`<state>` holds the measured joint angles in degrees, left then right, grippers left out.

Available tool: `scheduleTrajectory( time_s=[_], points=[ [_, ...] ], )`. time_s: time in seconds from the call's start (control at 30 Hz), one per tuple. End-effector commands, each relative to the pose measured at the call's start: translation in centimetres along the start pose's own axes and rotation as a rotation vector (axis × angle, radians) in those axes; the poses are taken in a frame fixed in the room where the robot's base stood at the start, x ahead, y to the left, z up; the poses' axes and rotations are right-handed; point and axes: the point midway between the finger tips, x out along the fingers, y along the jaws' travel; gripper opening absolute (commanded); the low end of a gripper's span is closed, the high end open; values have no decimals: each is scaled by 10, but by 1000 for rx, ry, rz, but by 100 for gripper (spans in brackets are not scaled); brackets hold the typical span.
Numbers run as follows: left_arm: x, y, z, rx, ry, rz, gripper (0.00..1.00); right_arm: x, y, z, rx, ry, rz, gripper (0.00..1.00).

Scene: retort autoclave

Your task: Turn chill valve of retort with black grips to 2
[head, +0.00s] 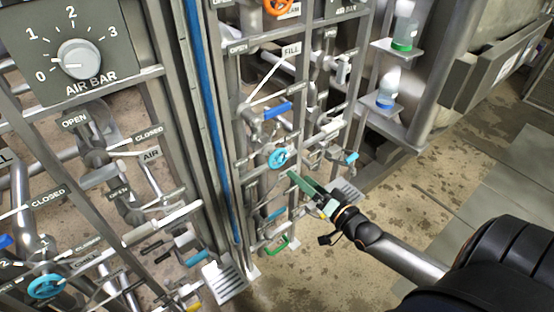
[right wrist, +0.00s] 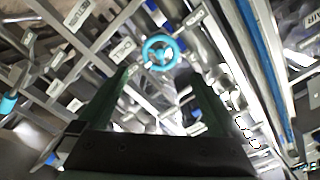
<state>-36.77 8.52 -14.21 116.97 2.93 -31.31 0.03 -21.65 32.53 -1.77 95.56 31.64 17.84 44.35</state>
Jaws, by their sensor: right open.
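A light blue handwheel (head: 278,158) sits on the pipe frame in the middle of the head view. It also shows in the right wrist view (right wrist: 162,53), ahead of and between my finger tips. A small label (right wrist: 122,48) stands beside it, too blurred to read surely. My right gripper (head: 296,180) is open and empty, just below and right of this wheel, apart from it. Another light blue handwheel (head: 46,287) is at the lower left, on the nearer pipe frame. I cannot tell which wheel belongs to the retort with black grips. My left gripper is not in view.
A dial marked AIR BAR (head: 79,59) with numbers 0 to 3 points near 0. A lever with a blue grip (head: 277,110) is above the middle wheel. Pipes and bars crowd around the gripper. Bottles (head: 387,88) stand on shelves behind. Floor at right is clear.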

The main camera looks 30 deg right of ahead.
Motion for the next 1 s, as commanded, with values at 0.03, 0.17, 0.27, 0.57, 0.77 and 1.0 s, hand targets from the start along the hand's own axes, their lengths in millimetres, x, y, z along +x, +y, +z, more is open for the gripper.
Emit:
scheduleTrajectory(
  time_s=[0.03,0.17,0.27,0.57,0.77,1.0],
  points=[
    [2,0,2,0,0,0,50,10,0,0,-1,3,-3,100],
    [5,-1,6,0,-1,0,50,33,0,0,-1,4,-4,100],
    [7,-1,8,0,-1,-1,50,50,0,0,-1,3,-3,100],
    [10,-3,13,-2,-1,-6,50,93,0,0,-1,2,-1,100],
    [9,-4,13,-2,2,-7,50,105,0,0,-2,0,0,100],
    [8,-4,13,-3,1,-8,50,106,0,0,-2,0,1,100]
  ],
)
